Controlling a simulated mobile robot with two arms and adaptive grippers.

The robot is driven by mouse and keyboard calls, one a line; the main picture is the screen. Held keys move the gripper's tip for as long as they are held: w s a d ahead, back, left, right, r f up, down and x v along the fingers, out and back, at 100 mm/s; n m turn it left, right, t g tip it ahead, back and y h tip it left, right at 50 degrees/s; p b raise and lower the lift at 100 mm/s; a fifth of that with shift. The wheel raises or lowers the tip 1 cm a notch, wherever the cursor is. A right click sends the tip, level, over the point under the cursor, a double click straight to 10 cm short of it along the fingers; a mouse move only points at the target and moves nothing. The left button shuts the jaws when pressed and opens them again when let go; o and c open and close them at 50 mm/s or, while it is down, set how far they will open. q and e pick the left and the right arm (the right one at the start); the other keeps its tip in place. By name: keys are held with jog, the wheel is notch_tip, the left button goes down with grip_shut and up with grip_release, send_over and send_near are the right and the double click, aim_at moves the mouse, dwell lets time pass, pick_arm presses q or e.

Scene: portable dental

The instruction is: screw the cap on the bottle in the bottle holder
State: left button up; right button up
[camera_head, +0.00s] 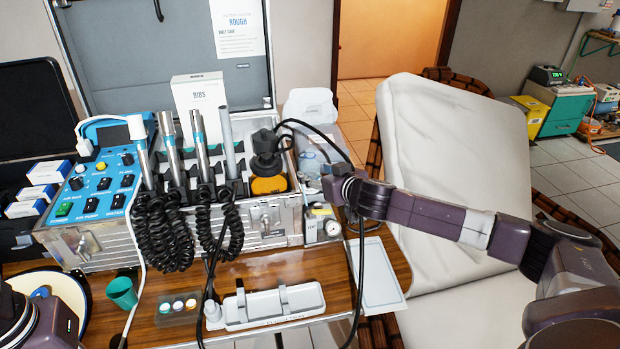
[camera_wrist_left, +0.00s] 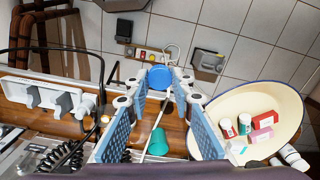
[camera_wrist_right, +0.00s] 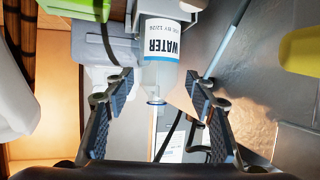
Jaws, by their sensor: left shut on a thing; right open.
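A round blue cap (camera_wrist_left: 160,77) sits between the fingertips of my left gripper (camera_wrist_left: 158,88) in the left wrist view, and the gripper is shut on it. In the head view my left gripper is at the lower left edge, mostly cut off. A clear bottle (camera_wrist_right: 160,72) with a white and blue WATER label shows in the right wrist view, its neck toward the bottom of the picture. My right gripper (camera_wrist_right: 160,84) is open, with a finger on each side of the bottle's neck in the picture. I cannot tell how far beyond the fingertips the bottle is.
An open metal case with a blue control panel (camera_head: 102,185) and coiled hoses (camera_head: 165,235) stands on the wooden table (camera_head: 270,263). In front are a white slotted tray (camera_head: 275,305) and a green cup (camera_head: 121,292). A cream bowl (camera_wrist_left: 285,102) holds small boxes. A white chair (camera_head: 450,140) stands right.

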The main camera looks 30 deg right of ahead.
aim_at(315, 173)
pick_arm(q)
jog(key=shift+r, duration=0.1)
pick_arm(e)
jog(key=shift+f+x, duration=0.15)
jog(key=shift+x, duration=1.15)
jog(key=shift+f+x, duration=0.15)
jog(key=shift+x, duration=1.15)
jog(key=shift+s+d, duration=0.15)
jog(key=c, duration=1.1)
jog(key=shift+r, duration=0.1)
